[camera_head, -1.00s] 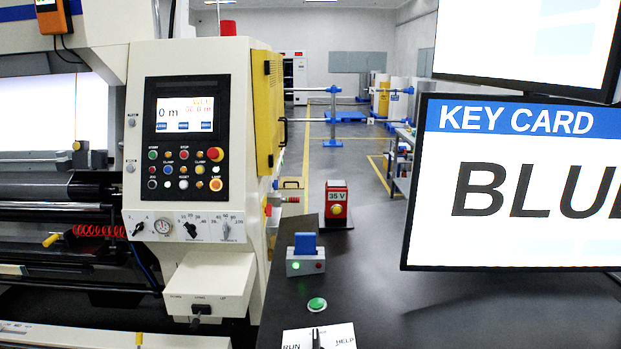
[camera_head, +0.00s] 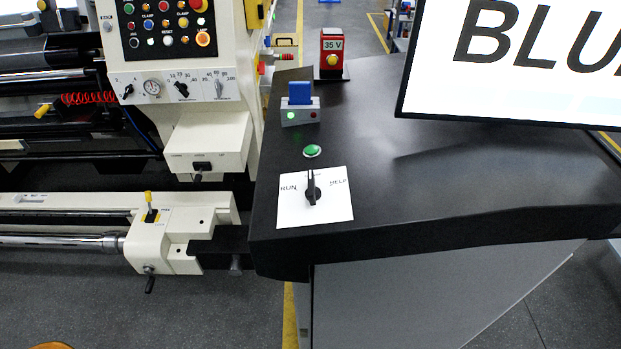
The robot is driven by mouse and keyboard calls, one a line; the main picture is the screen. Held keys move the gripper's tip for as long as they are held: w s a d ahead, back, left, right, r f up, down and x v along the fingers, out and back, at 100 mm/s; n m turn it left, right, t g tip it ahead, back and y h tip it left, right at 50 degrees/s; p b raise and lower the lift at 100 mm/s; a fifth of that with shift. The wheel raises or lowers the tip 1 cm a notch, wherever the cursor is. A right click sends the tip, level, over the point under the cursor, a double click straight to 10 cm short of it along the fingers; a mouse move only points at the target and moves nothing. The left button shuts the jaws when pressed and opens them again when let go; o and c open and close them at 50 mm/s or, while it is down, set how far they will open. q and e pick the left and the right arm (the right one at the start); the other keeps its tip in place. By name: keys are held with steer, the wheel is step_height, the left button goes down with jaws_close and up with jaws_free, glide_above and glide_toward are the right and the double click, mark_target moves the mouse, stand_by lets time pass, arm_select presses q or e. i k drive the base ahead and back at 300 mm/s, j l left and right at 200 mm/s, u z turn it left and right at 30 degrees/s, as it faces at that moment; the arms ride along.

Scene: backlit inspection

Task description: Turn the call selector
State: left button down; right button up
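The call selector (camera_head: 312,189) is a black rotary knob on a white plate (camera_head: 335,208) near the left front corner of the black desk. The plate reads RUN on the left and HELP on the right, with small unreadable text between them. The knob's handle points roughly straight up, between the two labels. Neither of my grippers shows in the head view.
Behind the selector are a green button (camera_head: 312,151), a blue card in a grey reader (camera_head: 300,104) with a green light lit, and a red 35 V box (camera_head: 332,54). A monitor (camera_head: 505,118) overhangs the desk at right. The cream machine (camera_head: 207,140) stands left.

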mark_target(313, 193)
steer(key=k+u, duration=0.2)
steer(key=u, duration=0.15)
steer(key=k+j+u, duration=0.1)
steer(key=u, duration=0.25)
steer(key=k+j+u, duration=0.2)
steer(key=u, duration=0.15)
steer(key=k, duration=0.1)
